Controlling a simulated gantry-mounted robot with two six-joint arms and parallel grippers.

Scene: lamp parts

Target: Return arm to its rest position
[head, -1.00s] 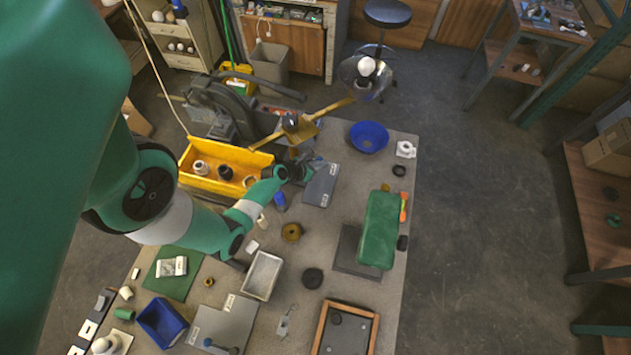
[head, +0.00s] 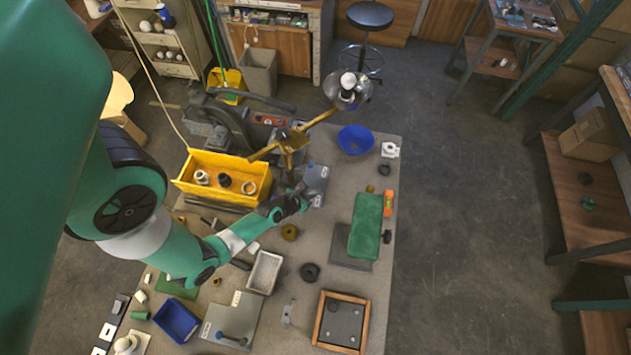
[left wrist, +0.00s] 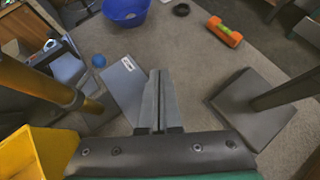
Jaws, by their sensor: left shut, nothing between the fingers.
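My left arm reaches in from the left in the head view. My left gripper (head: 300,194) is above the workbench, near the foot of the brass lamp arm and beside a grey labelled plate (head: 316,182). In the left wrist view its two fingers (left wrist: 160,98) are pressed together with nothing between them. The brass lamp arm (head: 318,118) rises at the back and ends at a shiny shade (head: 352,98) with a white bulb (head: 348,79). The grey plate (left wrist: 124,84) lies left of the fingers in the wrist view. My right gripper is not in view.
A yellow bin (head: 180,184) with several rings stands left of my gripper. A blue bowl (head: 356,140) sits at the back right. A green pad (head: 366,226) stands on a grey base at the right. Small parts, trays and a wooden frame (head: 319,322) occupy the front.

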